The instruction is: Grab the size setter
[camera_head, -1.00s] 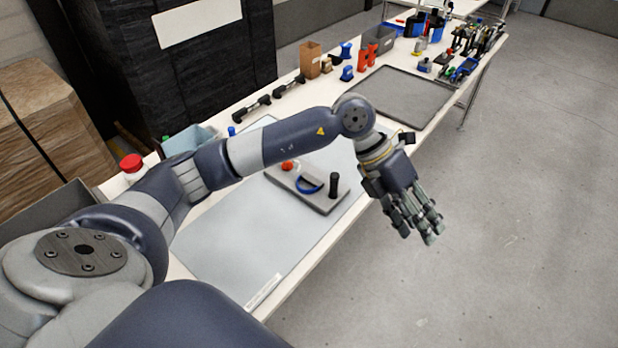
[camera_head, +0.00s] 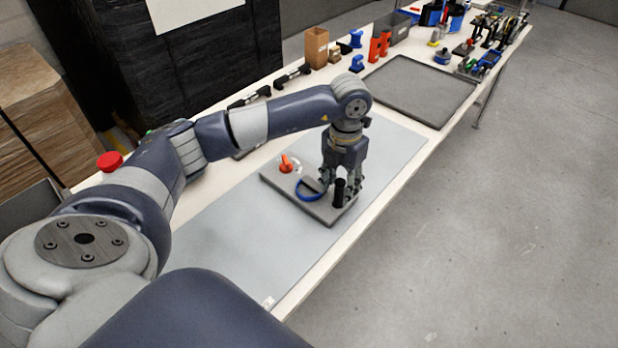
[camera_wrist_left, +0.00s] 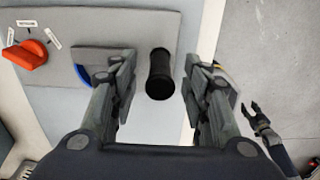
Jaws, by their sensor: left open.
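The size setter seems to be the grey plate (camera_head: 318,209) lying on the light mat. It carries an orange knob (camera_head: 287,164), a blue curved part (camera_head: 309,193) and an upright black handle (camera_head: 340,193). My left gripper (camera_head: 343,183) points down over the plate's near right end, at the handle. In the left wrist view, the black handle (camera_wrist_left: 160,76) stands between the open fingers, with a gap on each side. The orange knob (camera_wrist_left: 27,54) is at upper left, and the left finger partly hides the blue part (camera_wrist_left: 83,74).
The mat (camera_head: 225,235) is clear in front of the plate. An empty dark tray (camera_head: 420,90) lies farther along the table, with red and blue parts behind it. A dark jointed shape (camera_wrist_left: 265,130) at right in the left wrist view may be my right gripper.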

